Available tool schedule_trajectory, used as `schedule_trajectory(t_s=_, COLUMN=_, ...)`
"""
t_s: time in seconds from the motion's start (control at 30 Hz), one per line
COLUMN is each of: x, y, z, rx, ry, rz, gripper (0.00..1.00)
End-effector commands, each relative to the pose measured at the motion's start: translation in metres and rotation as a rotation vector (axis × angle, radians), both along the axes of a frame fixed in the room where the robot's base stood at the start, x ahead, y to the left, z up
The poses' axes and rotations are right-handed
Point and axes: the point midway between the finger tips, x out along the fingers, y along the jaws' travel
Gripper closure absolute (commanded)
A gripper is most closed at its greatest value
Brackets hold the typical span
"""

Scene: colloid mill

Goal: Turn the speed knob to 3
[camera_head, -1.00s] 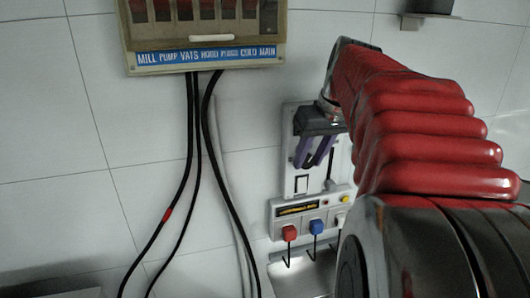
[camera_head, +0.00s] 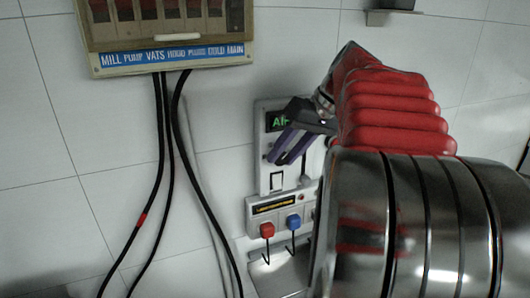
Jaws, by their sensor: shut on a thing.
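The grey-white control panel (camera_head: 262,186) is on the tiled wall at the middle right. It has a small dark display with green letters (camera_head: 279,121) at its top, partly covered by my gripper. My gripper (camera_head: 282,160) has purple fingers that slant down and to the left across the panel face. It is shut at the panel, apparently on the speed knob, which I cannot see behind the fingers. The knob's scale and pointer are also hidden.
Below the panel is a unit with a red plug (camera_head: 267,230) and a blue plug (camera_head: 293,222). A breaker box (camera_head: 166,30) hangs at the upper left, with black cables (camera_head: 161,150) running down. A small shelf (camera_head: 393,17) is at the upper right.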

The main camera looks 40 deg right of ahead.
Motion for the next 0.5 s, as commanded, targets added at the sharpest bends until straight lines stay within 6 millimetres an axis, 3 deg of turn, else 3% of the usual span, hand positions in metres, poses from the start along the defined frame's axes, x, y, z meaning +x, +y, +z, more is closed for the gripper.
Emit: schedule_trajectory(t_s=0.5, x=-0.0025, y=-0.0088, z=-0.0061, rx=0.462, ry=-0.136, rz=-0.003, gripper=0.9)
